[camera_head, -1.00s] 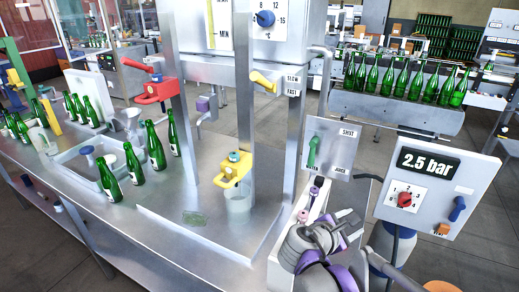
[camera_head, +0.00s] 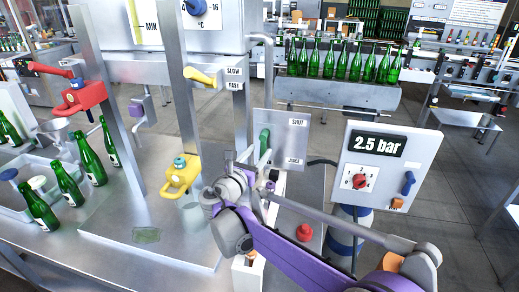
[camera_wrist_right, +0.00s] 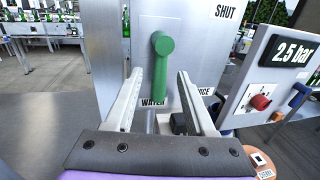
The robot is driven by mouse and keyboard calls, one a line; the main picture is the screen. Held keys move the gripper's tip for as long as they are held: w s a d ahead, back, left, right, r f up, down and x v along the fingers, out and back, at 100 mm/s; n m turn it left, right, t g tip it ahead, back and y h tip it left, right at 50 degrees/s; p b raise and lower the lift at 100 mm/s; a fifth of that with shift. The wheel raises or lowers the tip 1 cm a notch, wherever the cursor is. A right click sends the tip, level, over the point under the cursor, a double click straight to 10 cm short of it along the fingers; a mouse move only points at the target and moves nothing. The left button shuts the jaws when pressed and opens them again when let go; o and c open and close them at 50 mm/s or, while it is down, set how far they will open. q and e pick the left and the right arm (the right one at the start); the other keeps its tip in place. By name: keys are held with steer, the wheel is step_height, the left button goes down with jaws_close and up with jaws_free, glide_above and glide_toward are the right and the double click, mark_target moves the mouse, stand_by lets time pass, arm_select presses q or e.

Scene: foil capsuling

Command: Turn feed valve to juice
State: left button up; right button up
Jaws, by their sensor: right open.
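The feed valve is a green lever (camera_head: 264,142) on a grey upright panel (camera_head: 290,135) with SHUT at its upper right and JUICE at its lower right. In the right wrist view the green lever (camera_wrist_right: 163,75) hangs about upright, its lower end just above the WATER label (camera_wrist_right: 153,103). The JUICE label (camera_wrist_right: 204,91) is partly hidden by a finger. My right gripper (camera_wrist_right: 158,88) is open, its two fingers either side of the lever in that picture; I cannot tell if they touch it. In the head view my right gripper (camera_head: 249,158) is just below the lever. My left gripper is not in view.
A box with a 2.5 bar display (camera_head: 380,145) and a red knob (camera_head: 360,181) stands right of the panel. A yellow tap (camera_head: 181,178) and a steel post (camera_head: 190,120) are to the left. A red button (camera_head: 304,232) sits below. Green bottles (camera_head: 92,160) stand on the bench.

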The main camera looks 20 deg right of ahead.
steer(key=shift+x, duration=0.8)
jaws_close()
stand_by(0.9)
